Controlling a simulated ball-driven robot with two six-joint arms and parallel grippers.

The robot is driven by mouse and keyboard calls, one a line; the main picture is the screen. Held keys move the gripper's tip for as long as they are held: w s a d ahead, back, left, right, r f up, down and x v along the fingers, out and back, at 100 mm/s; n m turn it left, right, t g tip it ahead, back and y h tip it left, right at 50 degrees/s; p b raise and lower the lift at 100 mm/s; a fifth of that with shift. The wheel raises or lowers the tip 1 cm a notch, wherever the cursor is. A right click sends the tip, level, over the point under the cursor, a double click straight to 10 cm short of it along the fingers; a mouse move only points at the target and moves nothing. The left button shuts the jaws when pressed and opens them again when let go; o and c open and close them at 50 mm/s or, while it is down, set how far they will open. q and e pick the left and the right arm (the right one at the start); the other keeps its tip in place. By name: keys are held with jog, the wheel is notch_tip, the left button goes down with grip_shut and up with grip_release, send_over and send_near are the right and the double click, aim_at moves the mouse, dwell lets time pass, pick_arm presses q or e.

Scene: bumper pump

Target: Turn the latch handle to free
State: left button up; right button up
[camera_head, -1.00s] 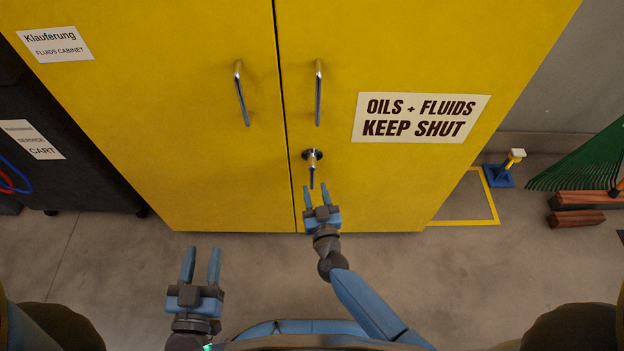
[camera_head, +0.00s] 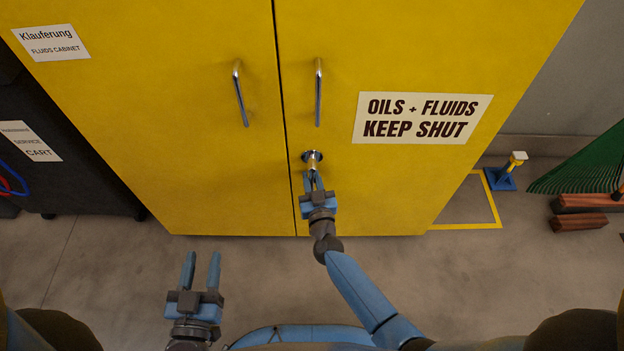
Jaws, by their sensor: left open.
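The yellow cabinet (camera_head: 200,150) has two closed doors. The latch (camera_head: 312,157) is a round dark base with a metal handle on the right door, below the door pulls. My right gripper (camera_head: 313,178) is at the latch, its fingers drawn close together on the handle's lower part. The fingers hide most of the handle, which seems to point down. My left gripper (camera_head: 201,270) is open and empty above the floor, left of and nearer than the cabinet's bottom edge.
Two metal pulls, left (camera_head: 240,95) and right (camera_head: 318,92), sit above the latch. A dark cart (camera_head: 70,180) stands at the left. A blue stand (camera_head: 500,180), a green rake-like thing (camera_head: 585,165) and wooden blocks (camera_head: 585,203) lie right. The floor before the cabinet is clear.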

grip_shut()
